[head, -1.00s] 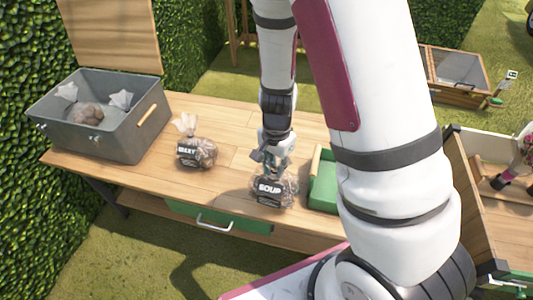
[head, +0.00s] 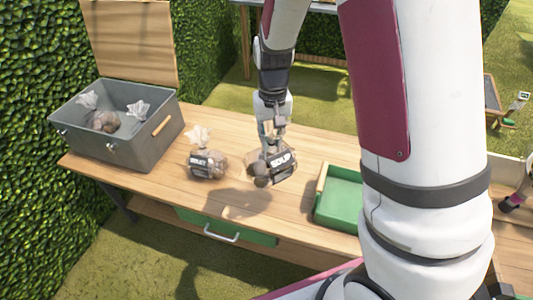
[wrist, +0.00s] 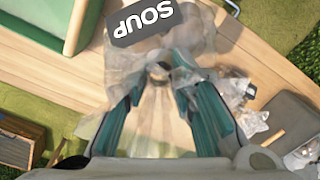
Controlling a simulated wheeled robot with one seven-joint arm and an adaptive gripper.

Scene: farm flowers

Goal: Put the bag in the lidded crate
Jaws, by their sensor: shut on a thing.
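My gripper (head: 272,140) is shut on the neck of a clear bag labelled SOUP (head: 284,162), which hangs tilted just above the table. In the wrist view the SOUP bag (wrist: 150,22) spreads ahead of the two teal fingers (wrist: 160,100). The grey lidded crate (head: 150,150) stands at the table's left end with its wooden lid (head: 130,40) raised at the back. Inside it are clear-topped bags with brown contents (head: 103,121). The crate also shows at the lower right of the wrist view (wrist: 285,120).
Another labelled bag (head: 207,163) stands on the wooden table (head: 235,125) between the crate and my gripper. A green tray (head: 343,190) with a wooden edge lies to the right. A hedge (head: 40,60) borders the left side.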

